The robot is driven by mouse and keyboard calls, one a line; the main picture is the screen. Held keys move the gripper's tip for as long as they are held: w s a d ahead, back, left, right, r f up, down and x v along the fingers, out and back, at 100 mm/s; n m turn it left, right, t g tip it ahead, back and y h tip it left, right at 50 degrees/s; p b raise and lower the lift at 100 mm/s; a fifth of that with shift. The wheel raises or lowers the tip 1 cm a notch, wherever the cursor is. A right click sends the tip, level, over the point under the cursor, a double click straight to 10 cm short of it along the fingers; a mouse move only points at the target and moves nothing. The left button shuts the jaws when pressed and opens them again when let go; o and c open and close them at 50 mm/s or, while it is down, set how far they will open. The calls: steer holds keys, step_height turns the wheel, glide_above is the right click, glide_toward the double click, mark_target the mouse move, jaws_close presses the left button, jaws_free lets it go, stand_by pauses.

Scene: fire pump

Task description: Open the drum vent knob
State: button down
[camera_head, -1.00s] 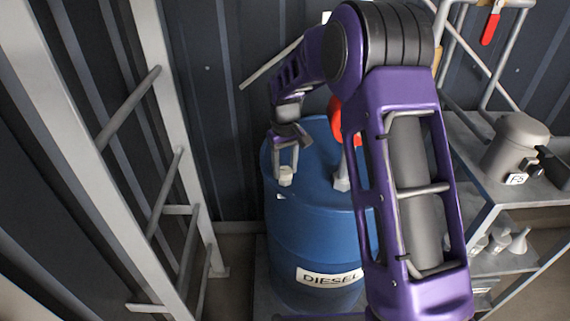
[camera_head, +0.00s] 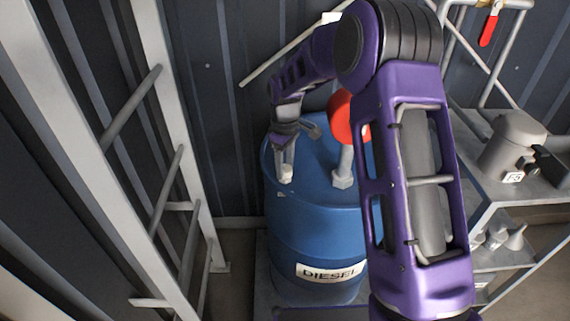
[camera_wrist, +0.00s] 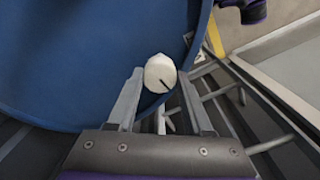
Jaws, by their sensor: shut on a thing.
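The drum vent knob is a small pale white cap on top of the blue diesel drum (camera_head: 315,235), near its left rim. In the wrist view the knob (camera_wrist: 160,72) has a dark line on its face and sits between my fingertips. My gripper (camera_head: 285,168) points down at the drum top and is shut on the knob; its fingertips also show in the wrist view (camera_wrist: 159,78). In the head view the knob (camera_head: 286,178) shows just below the fingers, which nearly overlap each other.
A pipe fitting (camera_head: 343,175) with a red round part (camera_head: 341,118) stands on the drum top, right of my gripper. A grey ladder-like frame (camera_head: 170,190) stands to the left.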

mark_target(285, 168)
steer(key=shift+c, duration=1.5)
jaws_free()
step_height(285, 168, up, 18)
steer(key=p, duration=0.1)
steer(key=shift+f, duration=0.25)
